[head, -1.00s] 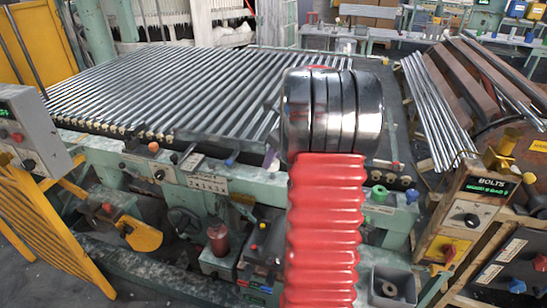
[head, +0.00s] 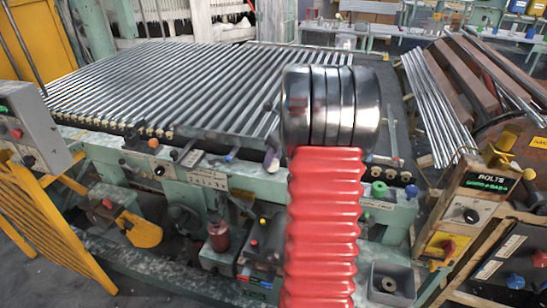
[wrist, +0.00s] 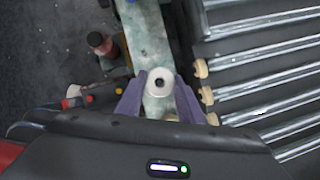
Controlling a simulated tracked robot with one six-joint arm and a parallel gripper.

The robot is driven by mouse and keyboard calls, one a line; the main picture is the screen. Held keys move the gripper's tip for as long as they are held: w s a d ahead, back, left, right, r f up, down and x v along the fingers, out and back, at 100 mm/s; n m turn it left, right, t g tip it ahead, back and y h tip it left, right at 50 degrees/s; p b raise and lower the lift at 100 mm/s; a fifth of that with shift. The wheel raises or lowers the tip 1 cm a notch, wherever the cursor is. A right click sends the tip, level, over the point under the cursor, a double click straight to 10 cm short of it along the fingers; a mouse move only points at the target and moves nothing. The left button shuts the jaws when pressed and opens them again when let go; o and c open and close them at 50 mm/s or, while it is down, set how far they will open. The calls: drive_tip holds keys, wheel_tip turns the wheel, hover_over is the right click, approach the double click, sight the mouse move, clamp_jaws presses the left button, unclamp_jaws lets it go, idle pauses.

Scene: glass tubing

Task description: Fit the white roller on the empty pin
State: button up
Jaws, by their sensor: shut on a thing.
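The white roller (wrist: 159,80) is a short pale cylinder with a dark hole, seen end-on in the wrist view. My gripper (wrist: 160,84) is shut on it, with one purple finger on each side. Below the roller in that view, a pale tan piece (wrist: 170,118) shows partly between the fingers. I cannot make out the empty pin; part of the bed's front edge is hidden behind my arm.
Tan rollers (wrist: 207,95) cap the ends of the metal rods, right of my gripper. The rod bed (head: 170,88) fills the back left. A grey box (head: 393,284) holds a ring-shaped piece. A red bottle (wrist: 101,43) stands left of the green beam (wrist: 146,35).

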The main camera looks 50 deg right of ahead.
drive_tip(key=shift+f, duration=0.85)
drive_tip(key=o, duration=1.1)
drive_tip(key=shift+o, duration=0.2)
drive_tip(key=shift+d, duration=0.1)
drive_tip(key=shift+d+r, duration=0.1)
drive_tip(key=shift+r, duration=0.05)
drive_tip(key=shift+s+r, duration=0.1)
drive_tip(key=shift+r, duration=0.1)
drive_tip(key=v, duration=1.3)
drive_tip(key=shift+a, duration=0.25)
